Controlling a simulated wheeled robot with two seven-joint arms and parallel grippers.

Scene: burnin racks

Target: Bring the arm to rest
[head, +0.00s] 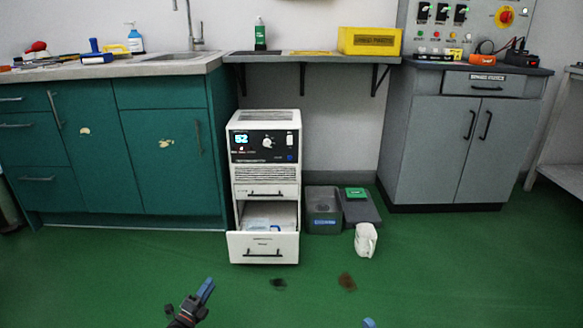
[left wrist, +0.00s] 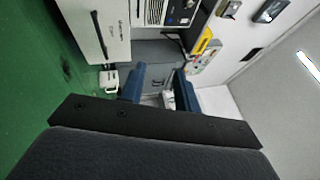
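My left gripper (head: 188,300) is low at the bottom edge of the head view, over the green floor and in front of the white cabinet unit. In the left wrist view its two blue fingers (left wrist: 159,88) stand apart with nothing held between them; the grey cabinet shows behind the gap. Of my right gripper, only a small blue tip (head: 368,323) shows at the bottom edge of the head view, so its state is hidden.
The white unit (head: 264,178) has its bottom drawer (head: 263,247) pulled out. A dark bin (head: 323,212) and a white container (head: 366,240) stand beside it. Teal cabinets (head: 165,150) are left, grey cabinets (head: 450,140) right. The near floor (head: 440,275) is open, with dark stains.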

